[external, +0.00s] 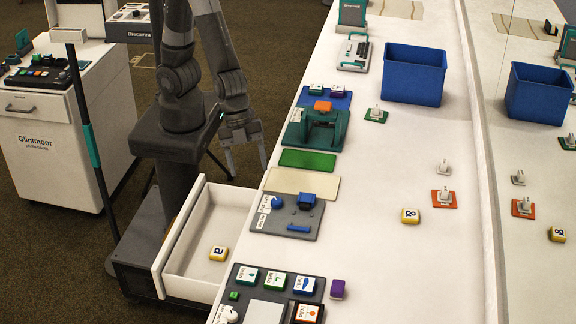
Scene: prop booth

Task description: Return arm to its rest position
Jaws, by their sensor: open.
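My arm stands at the left of the long white counter in the external view, folded with its forearm pointing down. My gripper (246,168) hangs beside the counter's left edge, above the back of an open white drawer (203,213). Its two fingers are apart with nothing between them. A yellow and white block (218,253) with a letter on it lies in the drawer, apart from my gripper.
The counter (385,250) holds a teal device (317,125), a grey panel (287,216), a button panel (266,300), a blue bin (414,74), a purple block (337,289) and a yellow block (410,216). A mirror at right reflects them. A white cabinet (45,150) stands left.

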